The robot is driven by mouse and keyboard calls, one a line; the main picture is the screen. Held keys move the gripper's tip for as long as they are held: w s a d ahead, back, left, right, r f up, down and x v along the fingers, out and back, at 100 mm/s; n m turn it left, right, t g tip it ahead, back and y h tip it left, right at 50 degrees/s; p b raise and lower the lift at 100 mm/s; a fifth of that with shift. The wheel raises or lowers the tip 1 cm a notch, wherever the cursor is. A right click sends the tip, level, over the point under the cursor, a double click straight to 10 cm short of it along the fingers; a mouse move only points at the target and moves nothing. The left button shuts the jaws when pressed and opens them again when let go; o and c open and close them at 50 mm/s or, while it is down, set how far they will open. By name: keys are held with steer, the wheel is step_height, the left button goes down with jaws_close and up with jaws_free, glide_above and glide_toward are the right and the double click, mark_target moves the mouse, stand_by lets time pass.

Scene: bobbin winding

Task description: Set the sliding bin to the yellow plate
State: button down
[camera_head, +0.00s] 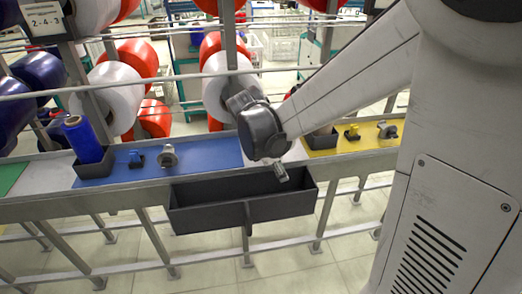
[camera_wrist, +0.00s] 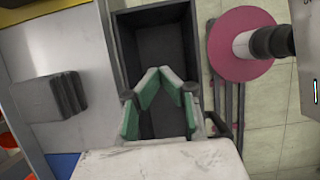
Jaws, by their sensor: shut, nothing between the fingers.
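The sliding bin (camera_head: 205,215) is a long black open trough hanging on the front of the rail, below the blue plate (camera_head: 205,155) and the white plate beside it. It looks empty where I can see inside; it also shows in the wrist view (camera_wrist: 160,40). The yellow plate (camera_head: 372,144) lies further right along the bench; its edge shows in the wrist view (camera_wrist: 40,12). My gripper (camera_head: 282,178) is over the bin's right part. In the wrist view its green-padded fingers (camera_wrist: 160,72) meet at the tips with nothing between them. Whether they touch the bin is unclear.
A blue bobbin (camera_head: 83,138) stands in a dark holder at the left end of the blue plate. Small fittings (camera_head: 168,156) sit on the blue plate, and others (camera_head: 386,130) on the yellow one. Large red, white and blue spools hang behind. The rail front right of the bin looks clear.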

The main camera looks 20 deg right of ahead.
steer(key=b+x, duration=0.1)
steer(key=x, duration=0.7)
steer(key=shift+s+d+r, duration=0.1)
steer(key=shift+s+d, duration=0.05)
steer(key=shift+d, duration=0.45)
steer(key=shift+s+d+r, duration=0.1)
steer(key=shift+d+r, duration=0.05)
steer(key=shift+d, duration=0.45)
steer(key=shift+s+d, duration=0.1)
steer(key=shift+d, duration=0.55)
